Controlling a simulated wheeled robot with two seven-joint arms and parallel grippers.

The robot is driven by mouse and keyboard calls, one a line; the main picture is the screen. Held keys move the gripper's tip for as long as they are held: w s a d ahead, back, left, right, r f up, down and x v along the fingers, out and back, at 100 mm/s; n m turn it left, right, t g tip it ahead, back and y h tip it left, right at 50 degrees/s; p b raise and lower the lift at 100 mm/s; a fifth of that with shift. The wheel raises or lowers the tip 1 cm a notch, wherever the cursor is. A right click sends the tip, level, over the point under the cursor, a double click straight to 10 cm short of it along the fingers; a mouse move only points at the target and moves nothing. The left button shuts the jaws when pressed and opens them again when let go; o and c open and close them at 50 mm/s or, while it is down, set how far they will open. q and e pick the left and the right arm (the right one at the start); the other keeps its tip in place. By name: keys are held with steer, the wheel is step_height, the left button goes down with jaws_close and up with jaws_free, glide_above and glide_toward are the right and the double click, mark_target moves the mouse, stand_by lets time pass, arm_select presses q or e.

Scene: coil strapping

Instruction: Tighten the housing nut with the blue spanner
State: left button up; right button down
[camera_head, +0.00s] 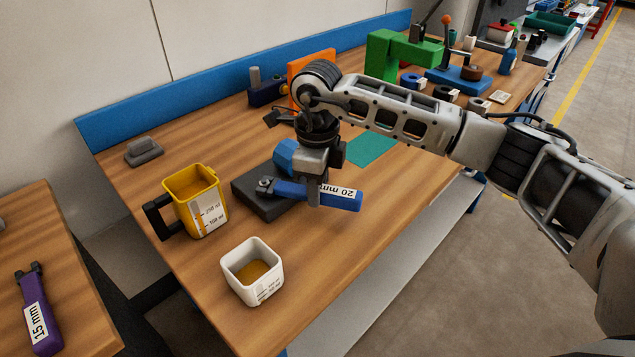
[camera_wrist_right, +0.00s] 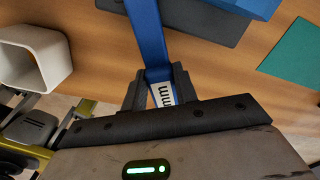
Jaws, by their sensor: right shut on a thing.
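The blue spanner (camera_head: 338,199), labelled 20 mm, lies about level over the workbench. My right gripper (camera_head: 314,188) points down and is shut on its handle; the right wrist view shows the blue handle (camera_wrist_right: 145,28) between the two dark fingers (camera_wrist_right: 158,88). The spanner's left end is at the grey housing nut (camera_head: 264,185), on the dark base plate (camera_head: 262,205). I cannot tell whether its jaw is fully around the nut. The blue housing (camera_head: 287,155) stands behind, partly hidden by my gripper. My left gripper is not in view.
A yellow measuring jug (camera_head: 188,190) and a white cup (camera_head: 251,262) stand left and in front. A purple 15 mm spanner (camera_head: 38,318) lies on a side table. A teal mat (camera_head: 371,149) and a green press (camera_head: 392,55) are farther back. The front right bench top is clear.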

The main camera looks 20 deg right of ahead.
mark_target(345, 193)
steer(key=shift+s+a+m, duration=0.2)
steer(key=shift+s+m, duration=0.1)
steer(key=shift+m, duration=0.1)
steer(key=shift+w+d+n+b, duration=0.25)
steer(key=shift+n+b, duration=0.05)
steer(key=shift+s+d, duration=0.7)
steer(key=shift+d, duration=0.1)
steer(key=shift+s+d, duration=0.9)
steer(key=shift+d, duration=0.15)
